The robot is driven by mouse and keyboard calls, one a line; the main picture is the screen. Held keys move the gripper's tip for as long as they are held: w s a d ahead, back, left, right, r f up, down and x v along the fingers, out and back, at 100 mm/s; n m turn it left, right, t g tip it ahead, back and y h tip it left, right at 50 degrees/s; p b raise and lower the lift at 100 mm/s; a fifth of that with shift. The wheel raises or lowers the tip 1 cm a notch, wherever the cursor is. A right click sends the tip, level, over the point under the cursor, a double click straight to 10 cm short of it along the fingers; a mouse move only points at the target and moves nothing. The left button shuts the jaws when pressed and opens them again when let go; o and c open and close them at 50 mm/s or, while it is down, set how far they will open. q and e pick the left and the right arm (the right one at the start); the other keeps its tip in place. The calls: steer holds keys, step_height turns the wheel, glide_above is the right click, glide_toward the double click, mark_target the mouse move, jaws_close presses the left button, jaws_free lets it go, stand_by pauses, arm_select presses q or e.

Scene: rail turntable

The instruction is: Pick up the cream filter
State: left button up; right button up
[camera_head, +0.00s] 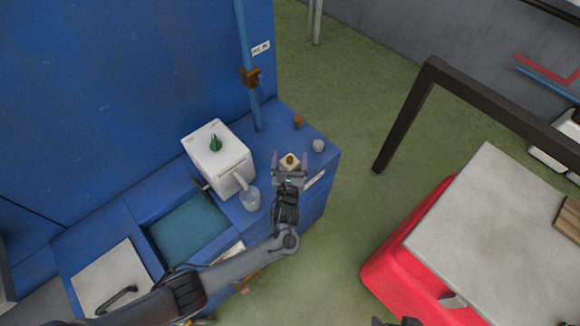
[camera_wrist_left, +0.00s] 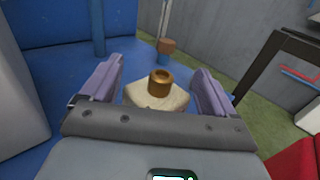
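The cream filter (camera_wrist_left: 146,99) is a pale, squarish piece with a brown ring-shaped knob (camera_wrist_left: 160,80) on top. In the head view the filter (camera_head: 290,161) sits near the far right end of the blue counter (camera_head: 272,128). My left gripper (camera_wrist_left: 155,90) is open, with one purple finger on each side of the filter. Gaps show between the fingers and the filter. The gripper's palm hides the filter's near lower part. In the head view my left gripper (camera_head: 290,160) reaches over the counter's front edge. My right gripper does not show clearly; only small dark parts appear at the bottom edge.
A blue pole (camera_head: 249,50) rises behind. A red cart (camera_head: 395,268) stands at right across open floor.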

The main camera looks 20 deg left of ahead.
arm_select(q)
steer(key=c, duration=0.5)
steer(key=shift+r, duration=0.15)
